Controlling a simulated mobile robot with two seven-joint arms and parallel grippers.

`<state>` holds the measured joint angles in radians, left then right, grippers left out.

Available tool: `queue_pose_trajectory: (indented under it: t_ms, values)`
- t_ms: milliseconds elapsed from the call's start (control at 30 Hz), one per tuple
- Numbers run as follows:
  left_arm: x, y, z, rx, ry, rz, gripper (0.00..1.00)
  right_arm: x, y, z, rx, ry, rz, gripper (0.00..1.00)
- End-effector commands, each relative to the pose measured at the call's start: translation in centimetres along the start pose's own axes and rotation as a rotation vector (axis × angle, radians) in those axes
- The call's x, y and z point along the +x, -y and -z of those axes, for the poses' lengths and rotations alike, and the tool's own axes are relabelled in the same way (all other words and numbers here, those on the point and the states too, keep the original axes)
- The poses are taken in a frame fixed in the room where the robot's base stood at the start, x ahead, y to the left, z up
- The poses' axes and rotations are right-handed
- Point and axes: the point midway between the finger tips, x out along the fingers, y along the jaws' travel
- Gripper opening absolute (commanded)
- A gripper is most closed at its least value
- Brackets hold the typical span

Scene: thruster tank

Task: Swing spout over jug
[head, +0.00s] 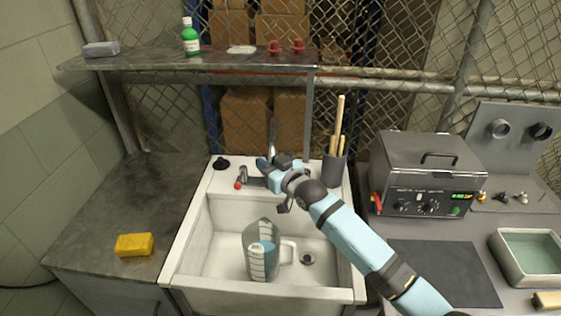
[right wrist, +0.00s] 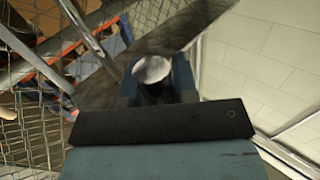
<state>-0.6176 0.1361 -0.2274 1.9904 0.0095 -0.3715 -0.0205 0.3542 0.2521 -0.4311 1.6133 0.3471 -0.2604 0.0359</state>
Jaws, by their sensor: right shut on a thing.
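A clear measuring jug (head: 262,250) with a handle on its right stands upright in the white sink (head: 219,230). The tap (head: 243,173), with a red knob, stands on the sink's back ledge. My right gripper (head: 264,168) is at the tap, behind and above the jug. It is shut on the spout, which is mostly hidden by the gripper and arm. In the right wrist view, a pale round metal end (right wrist: 152,69) shows between the fingers. My left gripper is not in view.
A yellow sponge (head: 134,244) lies on the left counter. A grey holder with wooden sticks (head: 334,168) stands close to the right of my gripper. A shelf (head: 190,60) spans above the sink. A metal bath unit (head: 427,172) stands at right.

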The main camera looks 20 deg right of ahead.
Motion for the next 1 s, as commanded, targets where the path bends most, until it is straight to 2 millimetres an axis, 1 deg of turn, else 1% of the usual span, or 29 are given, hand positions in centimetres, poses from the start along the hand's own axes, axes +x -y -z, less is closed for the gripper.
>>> queue_pose_trajectory:
  t_ms: [33, 200, 567, 600, 667, 700, 1000]
  values:
    - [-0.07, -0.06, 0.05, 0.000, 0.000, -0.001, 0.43, 0.24, 0.07, 0.33, -0.007, -0.004, -0.001, 0.00]
    - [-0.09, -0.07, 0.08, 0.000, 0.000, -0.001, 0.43, 0.52, 0.31, 0.34, -0.006, -0.005, -0.002, 0.00]
    - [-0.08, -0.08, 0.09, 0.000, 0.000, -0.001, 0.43, 0.55, 0.26, 0.41, -0.007, -0.006, -0.003, 0.00]
    - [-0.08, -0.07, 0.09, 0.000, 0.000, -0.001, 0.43, 0.55, 0.24, 0.42, -0.007, -0.007, -0.003, 0.31]
    - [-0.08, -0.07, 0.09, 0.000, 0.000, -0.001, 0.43, 0.54, 0.25, 0.38, -0.006, -0.006, -0.003, 0.45]
    - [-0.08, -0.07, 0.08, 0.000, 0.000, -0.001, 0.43, 0.53, 0.26, 0.34, -0.005, -0.005, -0.003, 0.48]
    - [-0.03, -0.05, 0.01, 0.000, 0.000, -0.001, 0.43, 0.27, 0.32, 0.10, -0.002, -0.003, -0.002, 0.48]
